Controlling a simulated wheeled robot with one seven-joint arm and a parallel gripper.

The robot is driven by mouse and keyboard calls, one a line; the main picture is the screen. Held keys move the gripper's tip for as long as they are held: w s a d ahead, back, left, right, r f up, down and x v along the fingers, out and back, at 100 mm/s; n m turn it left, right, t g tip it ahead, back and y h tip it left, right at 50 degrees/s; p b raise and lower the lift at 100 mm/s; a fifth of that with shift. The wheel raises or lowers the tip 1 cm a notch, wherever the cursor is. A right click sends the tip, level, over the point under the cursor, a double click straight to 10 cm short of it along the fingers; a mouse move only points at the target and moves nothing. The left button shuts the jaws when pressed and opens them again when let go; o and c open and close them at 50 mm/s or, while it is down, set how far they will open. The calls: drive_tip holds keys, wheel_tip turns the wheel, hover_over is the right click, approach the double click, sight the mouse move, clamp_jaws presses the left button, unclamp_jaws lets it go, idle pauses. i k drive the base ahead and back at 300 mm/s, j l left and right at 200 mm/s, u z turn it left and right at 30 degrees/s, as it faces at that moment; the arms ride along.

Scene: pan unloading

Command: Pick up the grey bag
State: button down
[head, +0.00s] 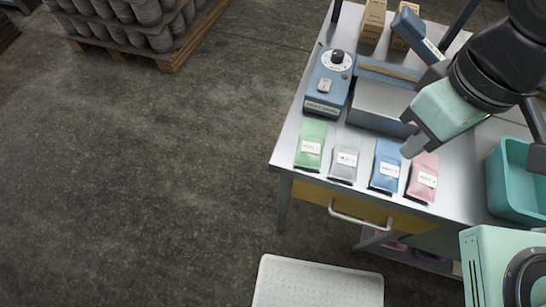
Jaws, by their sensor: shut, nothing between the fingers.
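The grey bag (344,163) lies on the metal table, with a white label on it. It is between the green bag (311,142) on its left and the blue bag (386,169) on its right. My gripper (411,149) is shut and empty. In the picture its tip shows to the right of the grey bag, over the tops of the blue bag and the pink bag (423,171). It looks raised above the table, but its exact height is hard to tell. The grey bag is fully visible.
A blue sealing machine (329,82) and a grey metal box (378,107) stand behind the bags. A teal bin (515,190) is at the table's right. Small brown boxes (373,20) stand at the back. A white perforated tray (318,284) is at the bottom. Open floor lies left.

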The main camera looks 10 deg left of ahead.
sight(344, 166)
drive_tip(key=j+u, duration=0.2)
drive_tip(key=z, duration=0.65)
drive_tip(key=k+j+z, duration=0.15)
drive_tip(key=z, duration=0.35)
drive_tip(key=k+j+z, duration=0.25)
drive_tip(key=z, duration=0.25)
drive_tip(key=k+j+z, duration=0.2)
drive_tip(key=z, duration=0.3)
drive_tip(key=k+j, duration=0.15)
drive_tip(key=k, duration=0.45)
